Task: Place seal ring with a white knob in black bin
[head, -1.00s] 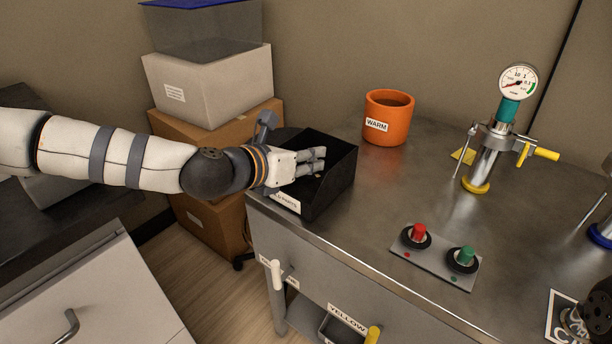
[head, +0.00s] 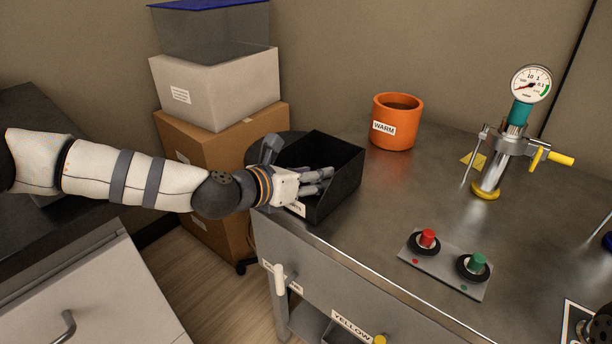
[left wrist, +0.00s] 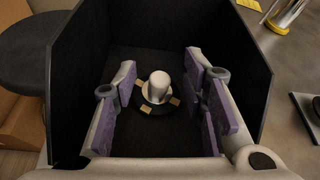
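The black bin (head: 345,190) stands at the left end of the metal bench, with a white label on its front. The seal ring with a white knob (left wrist: 158,86) shows in the left wrist view inside the bin. It is a dark ring with small tan marks and appears to rest upright on the bin floor. My left gripper (head: 322,180) reaches over the bin's front wall. In the left wrist view its purple-padded fingers (left wrist: 162,84) are spread on either side of the knob, with gaps. The ring is hidden in the head view. My right gripper is not in view.
An orange pot labelled WARM (head: 397,122) stands behind the bin. A button panel (head: 445,264) lies near the front edge. A gauge fixture (head: 492,165) stands at the right. Stacked boxes (head: 215,100) rise behind my left arm. The bench middle is clear.

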